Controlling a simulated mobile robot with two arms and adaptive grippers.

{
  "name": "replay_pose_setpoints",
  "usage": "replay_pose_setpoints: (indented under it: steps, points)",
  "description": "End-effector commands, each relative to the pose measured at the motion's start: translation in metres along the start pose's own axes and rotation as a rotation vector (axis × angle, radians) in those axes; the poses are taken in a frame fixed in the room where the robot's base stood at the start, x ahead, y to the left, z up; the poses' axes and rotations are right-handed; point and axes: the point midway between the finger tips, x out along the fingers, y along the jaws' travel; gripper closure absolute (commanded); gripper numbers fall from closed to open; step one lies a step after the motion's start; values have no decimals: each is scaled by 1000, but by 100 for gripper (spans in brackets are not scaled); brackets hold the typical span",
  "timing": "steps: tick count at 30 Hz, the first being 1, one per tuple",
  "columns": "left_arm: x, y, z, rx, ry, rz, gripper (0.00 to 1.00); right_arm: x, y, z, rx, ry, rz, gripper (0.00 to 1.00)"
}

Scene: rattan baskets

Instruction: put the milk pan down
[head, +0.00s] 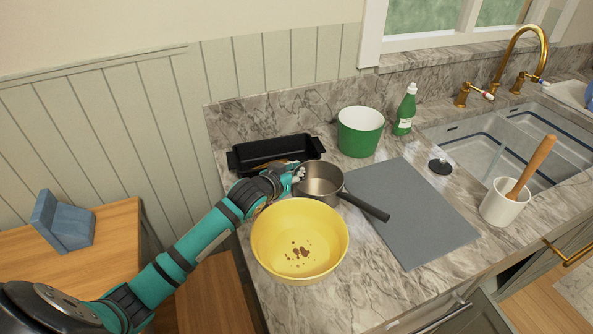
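The milk pan (321,183) is a small grey metal pot with a dark handle (367,207) that points to the lower right. It appears upright and empty, between the black baking dish and the yellow bowl. My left gripper (298,174) is at the pan's left rim, with its pale fingertips against or very close to the rim. The fingers are small and partly hidden by the wrist, so I cannot tell whether they grip it. I cannot tell whether the pan's base touches the counter. My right gripper is not in view.
A yellow bowl (272,246) with brown specks stands in front of the pan. A black baking dish (275,150) and a green tub (360,138) are behind. A grey mat (420,215) lies to the right, mostly bare. A white crock (502,207) stands near the sink.

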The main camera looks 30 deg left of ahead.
Motion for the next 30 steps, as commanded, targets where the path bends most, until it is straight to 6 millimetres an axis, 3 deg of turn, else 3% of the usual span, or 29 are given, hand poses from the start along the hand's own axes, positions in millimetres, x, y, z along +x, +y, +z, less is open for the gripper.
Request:
replay_pose_setpoints:
  steps: [11,15,18,26,30]
  points:
    - [2,0,2,-2,5,1,100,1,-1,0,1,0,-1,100]
    - [2,0,3,0,2,0,80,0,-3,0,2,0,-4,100]
    - [2,0,3,0,2,0,71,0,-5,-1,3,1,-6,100]
    - [1,0,1,1,2,0,71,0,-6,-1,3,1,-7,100]
    - [-11,-1,2,1,2,0,71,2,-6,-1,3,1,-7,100]
